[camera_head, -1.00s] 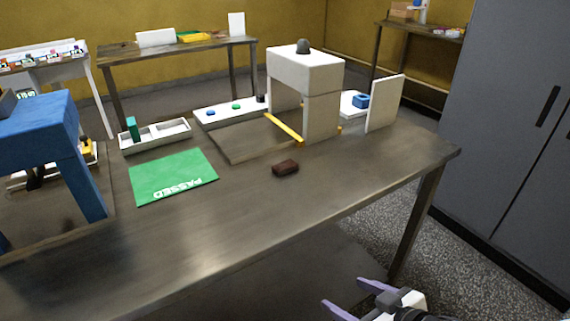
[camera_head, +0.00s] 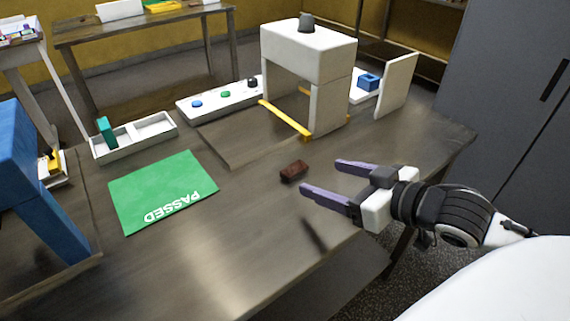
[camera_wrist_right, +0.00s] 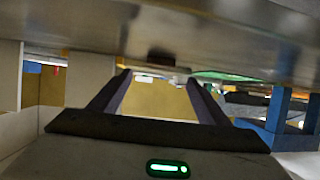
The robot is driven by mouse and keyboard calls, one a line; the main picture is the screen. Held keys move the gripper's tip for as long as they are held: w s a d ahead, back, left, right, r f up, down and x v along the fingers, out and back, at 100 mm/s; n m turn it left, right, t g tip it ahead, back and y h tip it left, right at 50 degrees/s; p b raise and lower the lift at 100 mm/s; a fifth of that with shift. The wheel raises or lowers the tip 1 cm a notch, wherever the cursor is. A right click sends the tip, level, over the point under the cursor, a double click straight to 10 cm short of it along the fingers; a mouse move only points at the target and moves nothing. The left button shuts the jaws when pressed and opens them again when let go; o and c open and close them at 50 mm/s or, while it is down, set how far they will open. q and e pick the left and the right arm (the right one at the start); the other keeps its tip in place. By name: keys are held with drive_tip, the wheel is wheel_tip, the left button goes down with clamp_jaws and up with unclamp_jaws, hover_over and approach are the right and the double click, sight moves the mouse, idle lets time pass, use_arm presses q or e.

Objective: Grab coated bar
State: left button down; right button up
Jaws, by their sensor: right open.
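The coated bar (camera_head: 294,171) is a small dark brown block lying on the wooden table (camera_head: 240,250), in front of the white arch. My right gripper (camera_head: 320,178) has purple fingers, is open and empty, and is to the right of the bar with its fingers pointing toward it. It is apart from the bar, and its height over the table is hard to tell. In the right wrist view the open fingers (camera_wrist_right: 158,80) frame a dark block (camera_wrist_right: 160,58), likely the bar, at the upper middle. My left gripper is not in view.
A green mat marked PASSED (camera_head: 160,190) lies left of the bar. The white arch (camera_head: 308,52) with a yellow bar (camera_head: 285,119) at its base stands behind. A blue arch (camera_head: 30,180) stands at the left, and a white divided tray (camera_head: 135,138) behind the mat. Bare tabletop surrounds the bar.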

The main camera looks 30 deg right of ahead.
sight(296, 169)
drive_tip(key=b+x, duration=0.2)
drive_tip(key=b, duration=0.1)
drive_tip(key=shift+w+a+f, duration=0.1)
drive_tip(key=shift+w+f, duration=0.05)
drive_tip(key=shift+f, duration=0.15)
drive_tip(key=shift+w+f+b, duration=0.1)
drive_tip(key=shift+w+b, duration=0.4)
drive_tip(key=shift+w, duration=0.1)
drive_tip(key=shift+w+a+f, duration=0.1)
drive_tip(key=shift+w, duration=0.4)
drive_tip(key=x, duration=0.3)
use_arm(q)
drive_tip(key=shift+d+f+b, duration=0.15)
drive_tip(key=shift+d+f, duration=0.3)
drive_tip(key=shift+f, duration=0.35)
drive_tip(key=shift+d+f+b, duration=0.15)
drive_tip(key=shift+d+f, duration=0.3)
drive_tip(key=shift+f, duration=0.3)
use_arm(e)
drive_tip(key=shift+w+a+f, duration=0.15)
drive_tip(key=shift+w, duration=0.45)
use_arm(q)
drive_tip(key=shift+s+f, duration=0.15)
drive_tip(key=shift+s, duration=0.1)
use_arm(e)
drive_tip(key=c, duration=0.9)
